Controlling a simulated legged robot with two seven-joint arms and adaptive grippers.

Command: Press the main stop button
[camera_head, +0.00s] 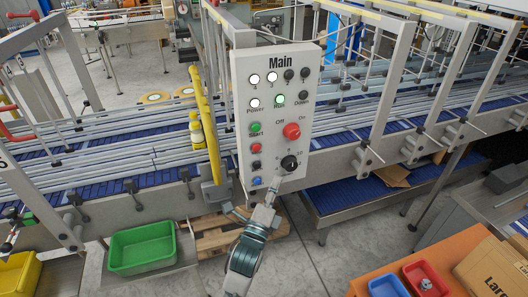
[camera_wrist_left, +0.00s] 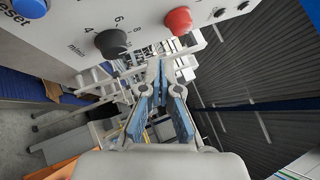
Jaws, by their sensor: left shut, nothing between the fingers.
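The grey control panel (camera_head: 275,75) marked "Main" carries several lamps and buttons. A larger red knob (camera_head: 291,131) sits at its right, near the words "Off" and "On"; it also shows in the left wrist view (camera_wrist_left: 178,20). A small red button (camera_head: 256,148) is in the left column, between the green Start button (camera_head: 255,127) and the blue button (camera_head: 256,181). My left gripper (camera_head: 273,186) is shut and empty at the panel's lower edge, below the black dial (camera_head: 289,163). In the left wrist view its fingertips (camera_wrist_left: 162,65) are below the red knob. Contact cannot be told.
A yellow post (camera_head: 211,120) stands left of the panel. Conveyor lanes (camera_head: 90,170) run behind it. A green bin (camera_head: 142,248) is at lower left. An orange table with a blue tray (camera_head: 388,286) and a red tray (camera_head: 425,278) is at lower right.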

